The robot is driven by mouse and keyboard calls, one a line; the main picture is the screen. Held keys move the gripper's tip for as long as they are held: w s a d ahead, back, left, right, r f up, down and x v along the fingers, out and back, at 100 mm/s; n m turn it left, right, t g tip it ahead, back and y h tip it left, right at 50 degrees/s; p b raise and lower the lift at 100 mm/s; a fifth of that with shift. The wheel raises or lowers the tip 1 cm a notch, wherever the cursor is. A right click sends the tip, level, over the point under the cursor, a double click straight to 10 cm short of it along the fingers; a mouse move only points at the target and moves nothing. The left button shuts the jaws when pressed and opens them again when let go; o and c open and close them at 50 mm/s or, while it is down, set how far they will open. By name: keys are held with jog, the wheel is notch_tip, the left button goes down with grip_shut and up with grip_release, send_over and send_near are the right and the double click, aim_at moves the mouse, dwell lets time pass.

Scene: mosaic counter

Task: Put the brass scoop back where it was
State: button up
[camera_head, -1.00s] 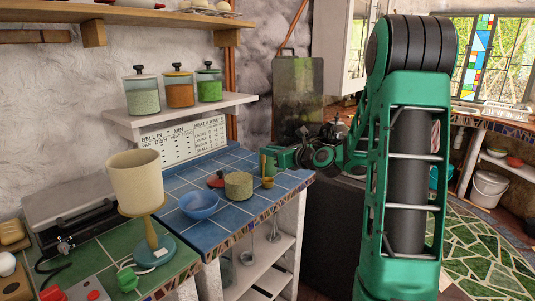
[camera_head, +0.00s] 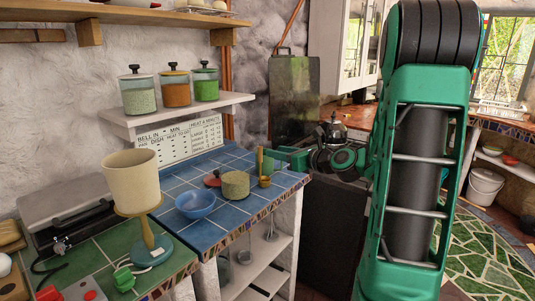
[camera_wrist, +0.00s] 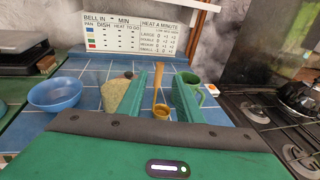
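The brass scoop (camera_head: 265,181) stands with its handle up near the front right of the blue-tiled counter (camera_head: 232,212). In the wrist view the scoop (camera_wrist: 161,111) appears in the gap between my gripper's two green fingers (camera_wrist: 160,80). The fingers are apart, and neither visibly touches it. In the head view my gripper (camera_head: 280,155) is just right of the scoop's handle, partly hidden by my arm. A speckled beige-green pot (camera_head: 236,185) stands left of the scoop; my left finger partly covers it in the wrist view (camera_wrist: 114,94).
A green mug (camera_wrist: 188,88) is close beside my right finger. A stove with a kettle (camera_head: 332,128) is right. Lidded jars (camera_head: 174,90) stand on the shelf.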

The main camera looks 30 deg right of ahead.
jog(key=a+f+v, duration=0.1)
jog(key=v, duration=0.4)
jog(key=s+a+f+n+g, duration=0.7)
jog(key=s+f+n, duration=0.15)
jog(key=n, duration=0.55)
jog(key=s+f+n+g+h, duration=0.2)
jog(key=s+n+g, duration=0.7)
jog(key=s, duration=1.5)
jog(key=n, duration=0.5)
jog(key=shift+a, duration=0.35)
jog(key=shift+w+f, duration=0.3)
jog(key=shift+w, duration=0.35)
